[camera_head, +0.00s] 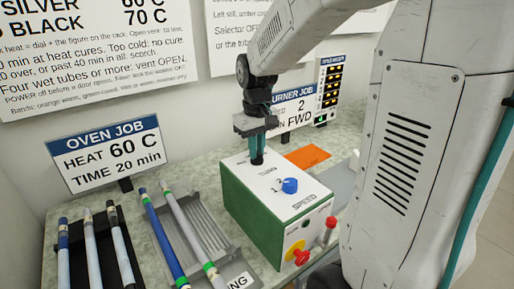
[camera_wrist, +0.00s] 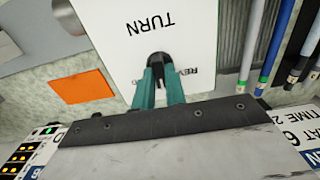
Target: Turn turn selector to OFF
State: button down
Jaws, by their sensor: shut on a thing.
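The turn selector (camera_wrist: 157,58) is a dark round knob on the white top of a green-sided machine box (camera_head: 252,222). The word TURN is printed beside it and shows upside down in the wrist view. My gripper (camera_head: 257,160) points down at the far end of the box top. Its two teal fingers (camera_wrist: 159,78) are closed on the selector from both sides. A partly covered label that seems to read REV lies beside the fingers. Other position marks and the selector's pointer are hidden or unclear. In the head view my fingers hide the selector.
A blue speed knob (camera_head: 290,186) with marks 1 and 2 sits nearer on the box. A red button on yellow (camera_head: 297,253) and a red-knobbed lever (camera_head: 330,223) are at its front. Rod trays (camera_head: 208,232) stand left; an orange card (camera_head: 307,157) lies behind. A job sign reads 2, FWD (camera_head: 300,117).

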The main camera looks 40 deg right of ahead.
dwell(0.3)
jog(key=c, duration=1.4)
grip_release()
jog(key=shift+c, duration=0.2)
jog(key=shift+r, duration=0.1)
notch_tip(320, 180, up, 8)
jog(key=shift+f, duration=0.15)
jog(key=s+a+f, duration=0.1)
jog(key=s+a, duration=0.3)
jog(key=s, duration=0.7)
jog(key=s+a+t, duration=0.1)
jog(key=s+a, duration=0.4)
jog(key=s, duration=0.5)
jog(key=shift+s+a+f, duration=0.3)
jog(key=shift+s+f, duration=0.05)
